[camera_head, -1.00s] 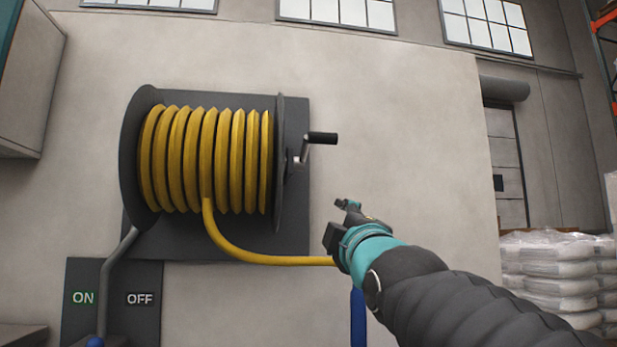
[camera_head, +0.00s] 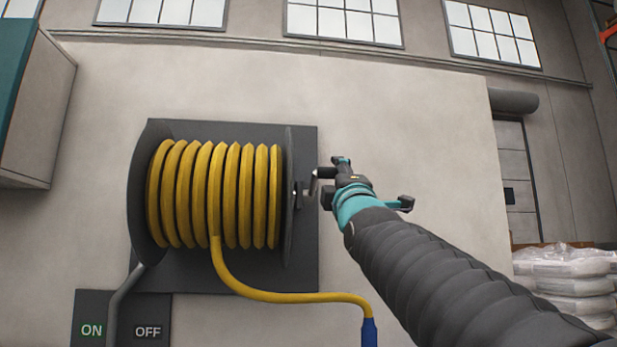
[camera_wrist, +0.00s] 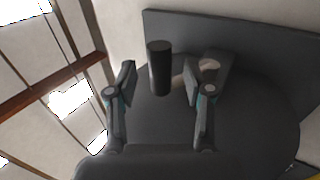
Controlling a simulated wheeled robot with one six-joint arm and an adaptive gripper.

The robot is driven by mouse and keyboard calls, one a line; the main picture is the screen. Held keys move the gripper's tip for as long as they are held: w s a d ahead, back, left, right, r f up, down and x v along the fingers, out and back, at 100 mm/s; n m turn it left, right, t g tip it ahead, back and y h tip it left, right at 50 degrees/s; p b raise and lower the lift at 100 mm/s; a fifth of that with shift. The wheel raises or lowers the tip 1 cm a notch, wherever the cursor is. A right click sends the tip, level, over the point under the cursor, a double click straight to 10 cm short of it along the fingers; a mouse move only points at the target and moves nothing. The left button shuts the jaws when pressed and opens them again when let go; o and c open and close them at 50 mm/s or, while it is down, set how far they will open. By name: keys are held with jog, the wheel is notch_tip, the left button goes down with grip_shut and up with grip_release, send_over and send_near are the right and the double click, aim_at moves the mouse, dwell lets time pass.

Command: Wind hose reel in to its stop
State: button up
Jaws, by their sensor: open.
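The hose reel (camera_head: 287,200) is mounted on a dark wall plate, with yellow hose (camera_head: 215,195) wound on its drum in several turns. A loose length of hose hangs from the drum's front and ends in a blue nozzle (camera_head: 369,331). The crank handle (camera_head: 325,173) sticks out at the reel's right side, partly hidden by my gripper (camera_head: 340,164). In the wrist view my gripper (camera_wrist: 160,88) is open, and the black crank grip (camera_wrist: 159,67) appears between its two fingers. I cannot tell whether either finger touches it. The metal crank arm (camera_wrist: 185,80) shows behind the right finger.
An ON/OFF plate (camera_head: 120,318) with a grey lever (camera_head: 122,292) is below the reel at the left. A grey cabinet (camera_head: 38,110) hangs at the far left. Stacked wrapped sacks (camera_head: 565,275) stand at the right. The wall right of the reel is bare.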

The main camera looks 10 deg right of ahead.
jog(key=shift+p+x, duration=0.4)
jog(key=shift+x, duration=1.15)
grip_shut()
